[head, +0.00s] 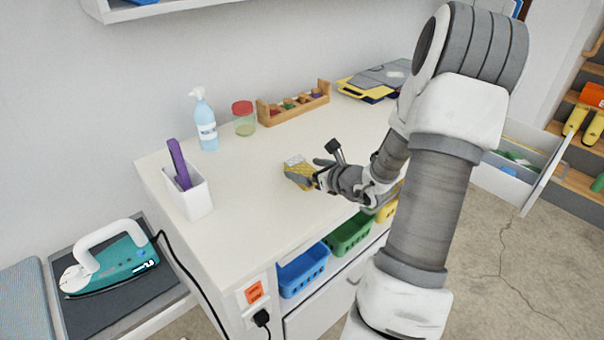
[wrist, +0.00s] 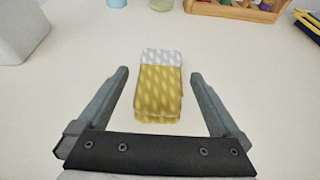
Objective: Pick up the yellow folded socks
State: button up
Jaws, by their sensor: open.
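The yellow folded socks (head: 297,172) lie on the white countertop, with a pale patterned band at the far end. They also show in the wrist view (wrist: 158,90), flat and patterned. My gripper (head: 310,176) is low over the counter at the socks. In the wrist view my gripper (wrist: 158,78) is open, with one finger on each side of the socks and a visible gap on both sides. The socks reach back between the fingers toward the palm. I cannot tell whether the fingertips touch the counter.
Blue (head: 303,270) and green (head: 348,238) bins sit below. Counter around the socks is clear.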

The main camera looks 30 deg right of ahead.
aim_at(299, 164)
jog(key=x, duration=0.5)
jog(key=shift+w+r, duration=0.1)
jog(key=shift+r, duration=0.2)
jog(key=c, duration=1.3)
jog(key=shift+r, duration=0.1)
